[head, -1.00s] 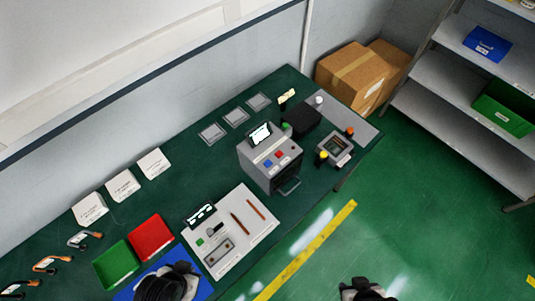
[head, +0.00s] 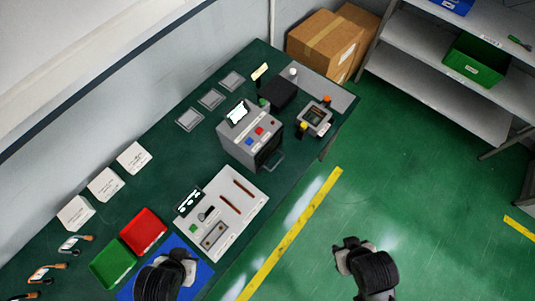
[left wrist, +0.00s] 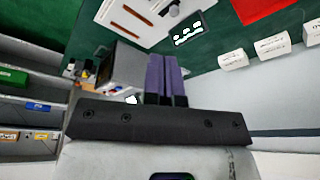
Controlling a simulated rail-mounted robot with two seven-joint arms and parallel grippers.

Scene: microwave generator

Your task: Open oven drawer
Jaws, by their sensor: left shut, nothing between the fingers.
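The oven (head: 238,145) is a grey box with coloured buttons on its sloped top, standing on the green bench. Its dark front with a bar handle (head: 274,163) faces the aisle, and the drawer looks closed. The oven also shows in the left wrist view (left wrist: 124,68), beyond my fingers. My left gripper (head: 184,254) is over the blue mat, apart from the oven and to its lower left. Its purple fingers (left wrist: 166,75) are together and empty. My right gripper (head: 350,243) is over the floor, to the oven's lower right; its fingers are too small to read.
A white panel with tools (head: 250,185) lies between my left gripper and the oven. Red (head: 143,232) and green (head: 113,262) trays sit left of the blue mat (head: 203,272). A small grey device (head: 316,116) stands right of the oven. The aisle floor is clear.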

